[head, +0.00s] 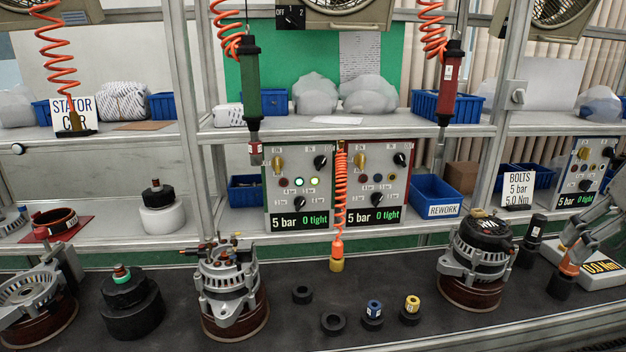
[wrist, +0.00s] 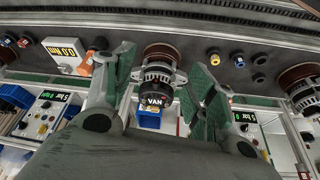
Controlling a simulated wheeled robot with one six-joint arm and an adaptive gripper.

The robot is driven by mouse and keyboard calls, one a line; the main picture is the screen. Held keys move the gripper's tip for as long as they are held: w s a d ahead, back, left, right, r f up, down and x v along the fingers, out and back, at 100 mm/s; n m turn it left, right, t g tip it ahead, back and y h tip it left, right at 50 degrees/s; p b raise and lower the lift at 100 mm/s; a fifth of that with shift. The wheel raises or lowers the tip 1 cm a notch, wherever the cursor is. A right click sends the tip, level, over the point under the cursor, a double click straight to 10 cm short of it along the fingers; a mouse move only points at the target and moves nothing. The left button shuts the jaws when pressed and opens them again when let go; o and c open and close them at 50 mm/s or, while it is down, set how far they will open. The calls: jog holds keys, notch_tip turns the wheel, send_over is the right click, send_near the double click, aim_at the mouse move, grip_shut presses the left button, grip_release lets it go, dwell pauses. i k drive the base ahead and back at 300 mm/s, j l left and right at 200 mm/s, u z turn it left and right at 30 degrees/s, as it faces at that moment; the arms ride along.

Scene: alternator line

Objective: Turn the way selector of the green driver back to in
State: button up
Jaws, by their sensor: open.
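The green driver (head: 248,85) hangs upright from an orange coiled hose at the upper shelf in the head view. Below it stands a control box (head: 295,212) reading "5 bar 0 tight". It has a yellow knob (head: 277,163), an upper black knob (head: 320,162) and a lower black knob (head: 323,200). Two of its lamps glow green. The knob markings are too small to read. My gripper (wrist: 160,62) is open and empty in the wrist view, its green-padded fingers spread wide. The VAN alternator (wrist: 155,75) shows between them. The green driver is not recognisable in the wrist view.
A matching box (head: 375,215) stands to the right, below the red driver (head: 450,80). An orange hose (head: 340,200) hangs between the boxes. Alternators (head: 225,280) stand on the dark bench, with small sockets (head: 333,323) between them. A blue REWORK bin (head: 436,195) is right of the boxes.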

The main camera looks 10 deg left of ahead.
aim_at(320, 162)
jog(key=k+j, duration=0.1)
jog(key=j, duration=0.35)
jog(key=k+j, duration=0.1)
jog(key=j, duration=0.35)
jog(key=j+z, duration=0.1)
jog(key=j, duration=0.35)
jog(key=k+j, duration=0.2)
jog(key=j, duration=0.2)
